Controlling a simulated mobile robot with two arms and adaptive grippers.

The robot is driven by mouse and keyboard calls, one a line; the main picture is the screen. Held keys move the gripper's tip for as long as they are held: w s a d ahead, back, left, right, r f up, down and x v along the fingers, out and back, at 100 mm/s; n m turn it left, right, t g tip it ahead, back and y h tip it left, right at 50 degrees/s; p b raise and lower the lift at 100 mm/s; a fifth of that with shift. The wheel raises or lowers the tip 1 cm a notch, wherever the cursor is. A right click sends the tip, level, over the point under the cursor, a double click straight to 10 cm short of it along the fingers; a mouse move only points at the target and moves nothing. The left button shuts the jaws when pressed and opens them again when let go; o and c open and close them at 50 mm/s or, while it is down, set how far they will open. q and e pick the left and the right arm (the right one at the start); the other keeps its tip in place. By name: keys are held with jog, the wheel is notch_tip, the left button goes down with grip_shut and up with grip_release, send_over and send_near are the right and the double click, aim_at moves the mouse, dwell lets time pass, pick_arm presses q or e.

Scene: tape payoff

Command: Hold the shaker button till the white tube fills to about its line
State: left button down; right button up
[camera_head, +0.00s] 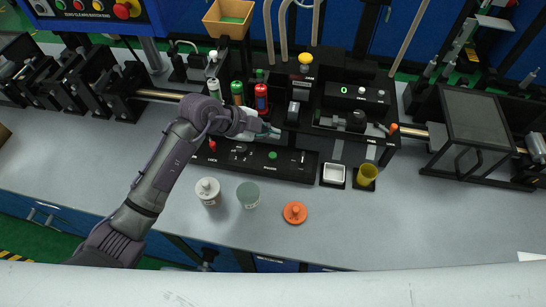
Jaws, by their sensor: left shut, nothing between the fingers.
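The white tube (214,89) stands at the left of a row on the black machine, beside a green tube (237,93) and a red tube (261,98). Its line and fill level are too small to make out. My left gripper (271,131) is shut and empty, just in front of the red tube and over the back of the black control panel (240,167). A green button (272,155) on the panel lies just in front of the gripper. I cannot tell which control is the shaker button, or whether the fingertips touch anything. My right gripper is out of view.
A white jar (208,190), a grey-green cup (248,194) and an orange lid (295,212) stand on the grey bench in front. The bench's right front is clear.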

pick_arm(q)
jog(key=b, duration=0.5)
send_over(271, 156)
notch_tip(271, 156, down, 5)
jog(key=shift+f, duration=0.9)
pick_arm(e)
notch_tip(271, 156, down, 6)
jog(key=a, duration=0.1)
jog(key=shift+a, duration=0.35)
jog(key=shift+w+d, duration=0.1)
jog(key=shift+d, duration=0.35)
pick_arm(q)
jog(key=shift+f, duration=0.15)
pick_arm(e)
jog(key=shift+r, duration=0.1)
pick_arm(q)
jog(key=shift+f, duration=0.3)
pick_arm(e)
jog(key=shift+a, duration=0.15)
